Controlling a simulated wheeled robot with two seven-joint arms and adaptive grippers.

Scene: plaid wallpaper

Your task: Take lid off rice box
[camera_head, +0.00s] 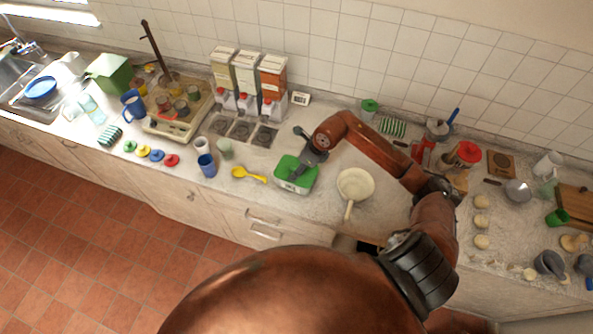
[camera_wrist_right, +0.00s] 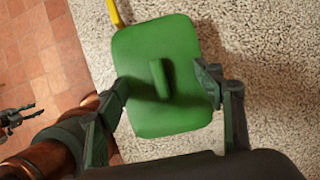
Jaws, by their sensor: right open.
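The rice box (camera_head: 296,185) stands on the counter near its front edge, a pale box with a green lid (camera_head: 284,171) on top. In the right wrist view the green lid (camera_wrist_right: 184,50) fills the middle, with a raised green handle (camera_wrist_right: 159,79) at its centre. My right gripper (camera_head: 303,168) is over the lid. In the right wrist view its two fingers (camera_wrist_right: 162,92) are spread apart, one on each side of the handle, with nothing between them but the handle. Whether the fingers touch the lid I cannot tell. My left gripper is not clearly in the head view.
A yellow spoon (camera_head: 249,175) lies left of the box. A cream pan (camera_head: 355,184) sits close on its right. A blue cup (camera_head: 207,165) stands further left, and three dispensers (camera_head: 246,75) stand behind against the tiled wall. The counter's front edge is close to the box.

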